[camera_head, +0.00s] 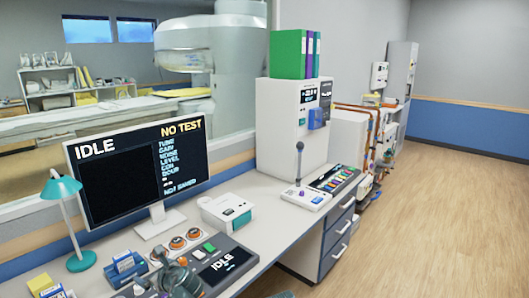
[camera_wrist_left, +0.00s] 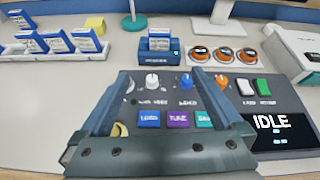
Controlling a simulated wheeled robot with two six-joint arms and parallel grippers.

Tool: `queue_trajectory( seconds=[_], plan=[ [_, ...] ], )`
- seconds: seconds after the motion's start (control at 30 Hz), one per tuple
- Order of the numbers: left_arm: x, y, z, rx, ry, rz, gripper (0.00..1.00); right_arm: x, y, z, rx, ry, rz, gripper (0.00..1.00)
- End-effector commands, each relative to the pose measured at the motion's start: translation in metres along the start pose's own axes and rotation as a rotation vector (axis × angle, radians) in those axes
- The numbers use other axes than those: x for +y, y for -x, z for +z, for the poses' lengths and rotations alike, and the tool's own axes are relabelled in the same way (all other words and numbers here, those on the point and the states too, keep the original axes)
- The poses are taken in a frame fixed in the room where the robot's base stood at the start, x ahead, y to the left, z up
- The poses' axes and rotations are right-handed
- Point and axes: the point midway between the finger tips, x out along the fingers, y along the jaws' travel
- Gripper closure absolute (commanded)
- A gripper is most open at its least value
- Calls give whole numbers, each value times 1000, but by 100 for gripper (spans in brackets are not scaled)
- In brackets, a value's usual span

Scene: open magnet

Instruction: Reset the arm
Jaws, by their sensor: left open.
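My left gripper (camera_head: 172,272) is low in the head view, over the control panel (camera_head: 226,266) on the desk. In the left wrist view the gripper (camera_wrist_left: 160,95) has its two fingers apart with nothing between them. Between and beyond the fingers are white, blue and orange knobs and blue, purple and teal buttons (camera_wrist_left: 178,119) on the panel. The panel's small screen (camera_wrist_left: 273,130) reads IDLE. I cannot tell whether the fingers touch the panel. My right gripper is not in view.
A monitor (camera_head: 120,181) reading IDLE and NO TEST stands behind the panel. A teal lamp (camera_head: 70,222) and blue-and-white boxes (camera_head: 122,265) are on the left. A white device (camera_head: 226,211) and a lever unit (camera_head: 305,196) stand right. Open wooden floor (camera_head: 440,220) lies beyond the desk.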

Motion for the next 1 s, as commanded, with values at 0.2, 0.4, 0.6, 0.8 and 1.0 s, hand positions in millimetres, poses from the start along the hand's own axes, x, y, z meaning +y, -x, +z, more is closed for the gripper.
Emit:
queue_trajectory(
  seconds=[0.2,0.4,0.6,0.8,1.0],
  plan=[
    [-2,8,-30,69,160,16,0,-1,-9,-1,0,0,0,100],
    [-5,21,-73,173,395,61,0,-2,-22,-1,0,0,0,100],
    [-8,49,-141,327,730,177,0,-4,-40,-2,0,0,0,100],
    [-8,104,-235,506,1153,457,0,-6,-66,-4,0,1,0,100],
    [-4,150,-289,569,1382,713,0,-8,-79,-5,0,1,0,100]
  ],
)
